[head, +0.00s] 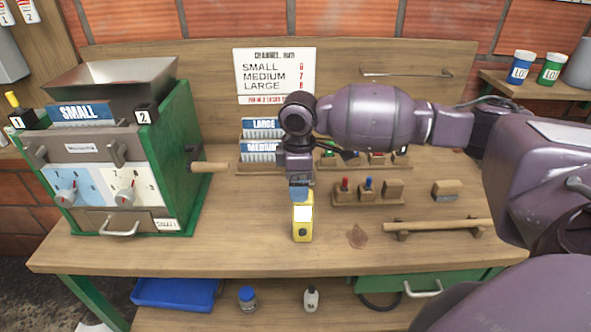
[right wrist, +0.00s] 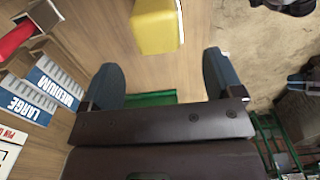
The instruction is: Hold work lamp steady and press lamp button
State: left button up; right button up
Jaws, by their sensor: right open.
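The work lamp (head: 303,229) is a small yellow block with a pale panel and a small dark round spot near its lower end, which may be the button. It stands on the bench top near the front middle. My right gripper (head: 300,187) is just behind and above the lamp in the head view, pointing toward it. In the right wrist view the yellow lamp (right wrist: 157,25) lies beyond the two spread fingertips of the open, empty gripper (right wrist: 160,64). The lamp appears apart from the fingers. My left gripper is not in view.
A green pulper machine (head: 180,150) with a wooden handle (head: 210,167) stands left. Blue-labelled card boxes (head: 262,151) are behind my gripper. A peg rack (head: 368,197) and a wooden bar (head: 438,226) lie right. The bench front left of the lamp is clear.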

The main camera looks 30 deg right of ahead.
aim_at(298, 206)
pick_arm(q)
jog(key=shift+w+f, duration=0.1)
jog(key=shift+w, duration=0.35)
pick_arm(e)
notch_tip(298, 206, down, 9)
jog(key=shift+w+r, duration=0.1)
jog(key=shift+r, duration=0.05)
jog(key=c, duration=1.1)
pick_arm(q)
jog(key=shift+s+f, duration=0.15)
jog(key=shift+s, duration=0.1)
pick_arm(e)
jog(key=shift+c, duration=0.2)
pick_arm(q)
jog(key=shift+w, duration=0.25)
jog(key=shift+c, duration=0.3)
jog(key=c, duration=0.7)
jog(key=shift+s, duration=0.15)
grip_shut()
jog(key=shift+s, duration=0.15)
